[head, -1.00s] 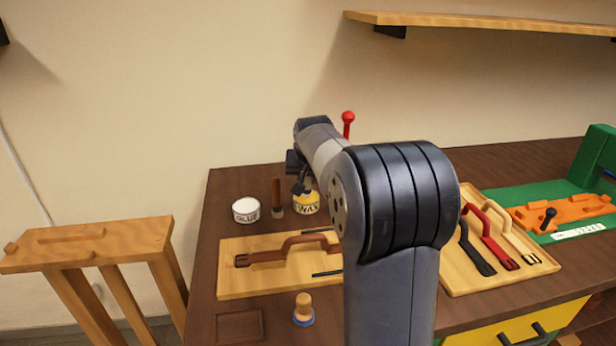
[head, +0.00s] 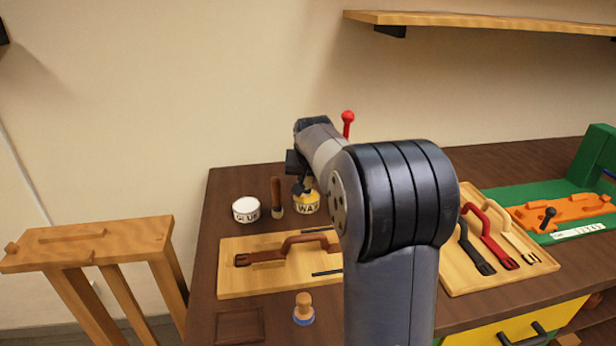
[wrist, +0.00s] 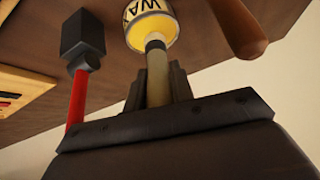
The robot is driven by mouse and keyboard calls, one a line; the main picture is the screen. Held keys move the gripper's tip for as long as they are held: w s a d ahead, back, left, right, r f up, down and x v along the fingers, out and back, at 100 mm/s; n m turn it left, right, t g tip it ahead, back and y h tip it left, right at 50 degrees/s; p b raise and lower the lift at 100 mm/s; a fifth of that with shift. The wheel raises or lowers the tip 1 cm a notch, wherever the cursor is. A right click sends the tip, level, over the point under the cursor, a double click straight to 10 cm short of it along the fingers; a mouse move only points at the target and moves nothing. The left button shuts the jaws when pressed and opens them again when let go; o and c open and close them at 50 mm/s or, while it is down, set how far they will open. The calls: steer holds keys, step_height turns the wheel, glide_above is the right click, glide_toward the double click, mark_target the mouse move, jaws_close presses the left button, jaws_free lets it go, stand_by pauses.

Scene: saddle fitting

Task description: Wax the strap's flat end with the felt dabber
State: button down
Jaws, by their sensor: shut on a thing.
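My gripper (wrist: 157,92) is shut on the felt dabber (wrist: 157,70), a pale stick with a darker grey end. The dabber's end meets the open top of the yellow wax tin (wrist: 148,30); I cannot tell how deep it sits. In the head view the tin (head: 305,207) stands at the back of the bench, with my gripper just above it. A brown strap (head: 265,257) lies on a pale wooden board (head: 232,285), its middle arched up and a buckle-like piece at its left. My arm hides the board's right part and the strap's right end.
A white glue pot (head: 246,210) and an upright brown-handled tool (head: 276,197) stand left of the tin. A red-handled tool (wrist: 78,100) with a black head is close by. A stamp-like wooden knob (head: 303,308) stands in front. A tray of straps (head: 462,286) lies right.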

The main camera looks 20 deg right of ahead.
steer(key=shift+r+p, duration=3.05)
steer(key=shift+r, duration=0.4)
